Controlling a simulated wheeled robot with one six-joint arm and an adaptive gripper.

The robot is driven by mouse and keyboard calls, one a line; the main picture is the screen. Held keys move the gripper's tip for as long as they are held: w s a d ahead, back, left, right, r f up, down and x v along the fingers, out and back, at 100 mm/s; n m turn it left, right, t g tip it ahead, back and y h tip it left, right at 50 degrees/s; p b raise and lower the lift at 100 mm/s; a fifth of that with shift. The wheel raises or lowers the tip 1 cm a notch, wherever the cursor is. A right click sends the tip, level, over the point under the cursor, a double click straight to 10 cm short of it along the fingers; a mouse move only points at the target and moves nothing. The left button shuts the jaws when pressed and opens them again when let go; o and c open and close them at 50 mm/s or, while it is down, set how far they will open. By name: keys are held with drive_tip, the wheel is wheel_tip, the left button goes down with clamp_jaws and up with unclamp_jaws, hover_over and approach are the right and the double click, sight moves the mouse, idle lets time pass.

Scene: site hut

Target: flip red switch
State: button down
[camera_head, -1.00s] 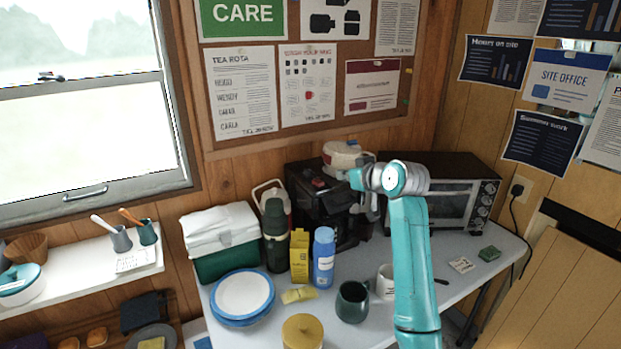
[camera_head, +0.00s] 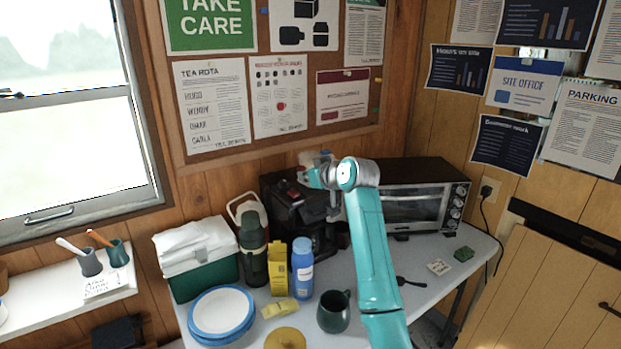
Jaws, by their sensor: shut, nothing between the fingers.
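A black coffee machine (camera_head: 285,215) stands at the back of the counter, left of the oven. A small red part, which looks like the red switch (camera_head: 290,194), is on its top. My teal arm reaches up from the front. My gripper (camera_head: 333,212) is at the right side of the coffee machine, in front of the gap beside the oven. It is small in view, shut and empty, to the right of the red part and apart from it in the picture. My wrist hides part of the machine's right side.
A toaster oven (camera_head: 412,200) stands to the right. A green flask (camera_head: 253,240), yellow box (camera_head: 278,272), blue bottle (camera_head: 302,268) and dark mug (camera_head: 333,312) stand in front. Plates (camera_head: 221,312) and a cool box (camera_head: 197,262) are left. The counter's right end is mostly clear.

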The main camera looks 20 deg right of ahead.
sight(299, 201)
drive_tip(key=x, duration=0.4)
drive_tip(key=shift+w+a, duration=0.1)
drive_tip(key=shift+w, duration=0.1)
wheel_tip(299, 201, down, 3)
drive_tip(key=shift+f, duration=0.65)
drive_tip(key=shift+s, duration=0.1)
drive_tip(key=shift+s+f+t, duration=0.15)
drive_tip(key=shift+f+t, duration=0.15)
drive_tip(key=shift+f, duration=0.25)
drive_tip(key=shift+r, duration=0.25)
drive_tip(key=shift+r, duration=0.7)
